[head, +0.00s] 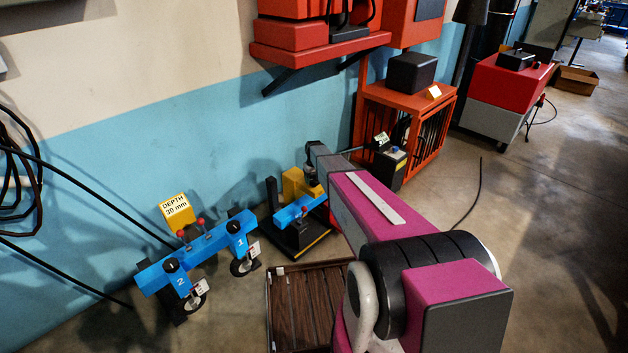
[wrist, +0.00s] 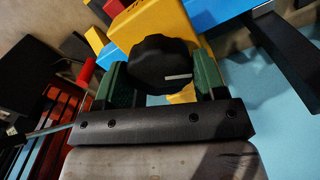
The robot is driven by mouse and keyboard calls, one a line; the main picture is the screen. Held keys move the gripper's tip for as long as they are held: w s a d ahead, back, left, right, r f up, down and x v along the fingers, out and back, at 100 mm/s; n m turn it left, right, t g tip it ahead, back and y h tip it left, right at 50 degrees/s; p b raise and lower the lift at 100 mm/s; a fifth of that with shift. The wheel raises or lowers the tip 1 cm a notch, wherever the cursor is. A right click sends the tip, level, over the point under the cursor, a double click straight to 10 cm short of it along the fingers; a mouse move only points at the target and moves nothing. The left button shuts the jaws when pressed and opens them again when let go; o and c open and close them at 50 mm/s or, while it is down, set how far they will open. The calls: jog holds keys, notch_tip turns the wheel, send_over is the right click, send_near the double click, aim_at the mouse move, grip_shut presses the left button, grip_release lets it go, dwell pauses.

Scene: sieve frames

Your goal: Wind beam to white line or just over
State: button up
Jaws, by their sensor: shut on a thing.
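A black lobed knob (wrist: 160,62) with a short white mark sits between the green fingers of my gripper (wrist: 163,76) in the wrist view. My gripper is shut on this knob. Behind it is a yellow block (wrist: 150,22), with a blue beam (wrist: 212,12) at the top right. In the head view the blue beam (head: 299,209) sits on a small black stand (head: 298,243) beside the yellow block (head: 293,184). My arm hides the knob and fingertips there. I cannot make out a white line on the stand in either view.
A brown slatted tray (head: 305,310) lies in front. An orange cabinet (head: 408,100) is behind. Black cables (head: 80,185) hang along the left wall.

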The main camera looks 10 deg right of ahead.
jog(key=m, duration=0.5)
jog(key=shift+m, duration=0.3)
jog(key=m, duration=1.3)
jog(key=shift+m, duration=0.3)
jog(key=m, duration=1.3)
jog(key=shift+m, duration=2.4)
